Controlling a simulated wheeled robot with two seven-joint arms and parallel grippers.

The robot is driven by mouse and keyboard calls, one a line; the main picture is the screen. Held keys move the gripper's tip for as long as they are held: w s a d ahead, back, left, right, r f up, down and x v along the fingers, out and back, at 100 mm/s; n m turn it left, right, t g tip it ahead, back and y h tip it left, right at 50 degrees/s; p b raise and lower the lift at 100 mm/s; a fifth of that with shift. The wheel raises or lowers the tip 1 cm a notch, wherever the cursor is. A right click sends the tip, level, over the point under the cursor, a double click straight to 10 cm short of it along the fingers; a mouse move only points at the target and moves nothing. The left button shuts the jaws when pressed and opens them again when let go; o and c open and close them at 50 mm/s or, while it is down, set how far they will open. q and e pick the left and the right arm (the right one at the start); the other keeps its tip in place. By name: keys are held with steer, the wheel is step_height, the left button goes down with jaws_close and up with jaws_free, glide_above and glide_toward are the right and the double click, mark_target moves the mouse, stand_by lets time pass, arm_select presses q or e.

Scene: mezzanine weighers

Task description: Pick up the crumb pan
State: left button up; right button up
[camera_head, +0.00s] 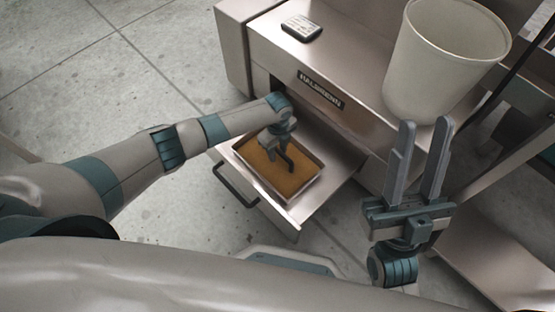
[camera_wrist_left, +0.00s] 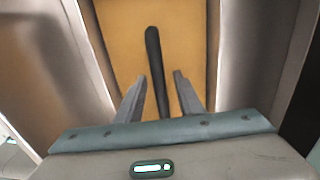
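The crumb pan (camera_head: 308,186) is a shallow rectangular metal pan with a brown-orange floor. It sits on the pulled-out drawer of the metal machine, and its floor fills the upper middle of the left wrist view (camera_wrist_left: 190,40). My left gripper (camera_head: 282,164) points down over the pan. In the left wrist view its two fingers (camera_wrist_left: 160,84) are apart, with a dark bar (camera_wrist_left: 153,50), which looks like the pan's handle, between them. Gaps show on both sides of the bar. My right gripper (camera_head: 425,124) is open and empty, away to the right.
The drawer (camera_head: 333,178) has a dark front handle (camera_head: 233,187). The machine's top (camera_head: 345,58) carries a small dark-and-light device (camera_head: 301,28) and a large cream bucket (camera_head: 440,60). A metal surface (camera_head: 505,255) lies at lower right. The grey floor is open at left.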

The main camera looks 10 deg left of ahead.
arm_select(q)
jaws_close()
stand_by(1.5)
